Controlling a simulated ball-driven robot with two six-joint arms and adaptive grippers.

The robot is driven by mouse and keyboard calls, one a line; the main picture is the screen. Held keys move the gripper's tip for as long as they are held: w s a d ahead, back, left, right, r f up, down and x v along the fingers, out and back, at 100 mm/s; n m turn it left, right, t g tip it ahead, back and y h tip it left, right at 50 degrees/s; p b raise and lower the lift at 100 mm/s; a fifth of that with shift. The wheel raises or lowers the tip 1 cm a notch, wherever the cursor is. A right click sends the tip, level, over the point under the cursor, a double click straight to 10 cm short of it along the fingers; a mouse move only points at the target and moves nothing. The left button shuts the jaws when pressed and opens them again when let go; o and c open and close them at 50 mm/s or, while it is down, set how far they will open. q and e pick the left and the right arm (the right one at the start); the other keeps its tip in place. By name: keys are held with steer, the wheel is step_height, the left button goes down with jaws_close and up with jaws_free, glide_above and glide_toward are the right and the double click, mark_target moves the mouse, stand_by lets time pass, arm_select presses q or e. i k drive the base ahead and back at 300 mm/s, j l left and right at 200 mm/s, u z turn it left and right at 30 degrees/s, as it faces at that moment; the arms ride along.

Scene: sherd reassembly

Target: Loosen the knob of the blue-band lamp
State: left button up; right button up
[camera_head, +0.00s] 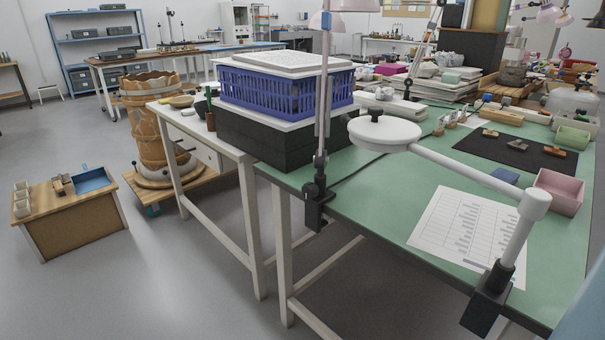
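A lamp with a grey post (325,100) is clamped to the left edge of the green table by a black clamp (317,205). Its pinkish shade is cut off by the top edge, and a small bluish part (326,20) shows beside the post there. I cannot tell whether this is the blue band. Small dark fittings (320,160) sit low on the post; which one is a knob is unclear. A white round-headed lamp (385,131) is clamped at the near table edge; no blue band shows on it. Neither gripper is in view.
The green table (390,220) bears a printed sheet (468,235), a pink bin (558,192) and a black mat (515,150) with sherds. A blue crate (285,90) stands on black boxes behind the post. Open floor lies at left, around a low wooden cabinet (75,225).

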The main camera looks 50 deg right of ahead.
mark_target(309, 190)
steer(key=i+z, duration=0.3)
steer(key=i, duration=0.15)
steer(key=i+j+z, duration=0.1)
steer(key=i+z, duration=0.2)
steer(key=i+j+z, duration=0.3)
steer(key=i, duration=0.2)
steer(key=i+j+z, duration=0.3)
steer(key=i+l, duration=0.05)
steer(key=i, duration=0.05)
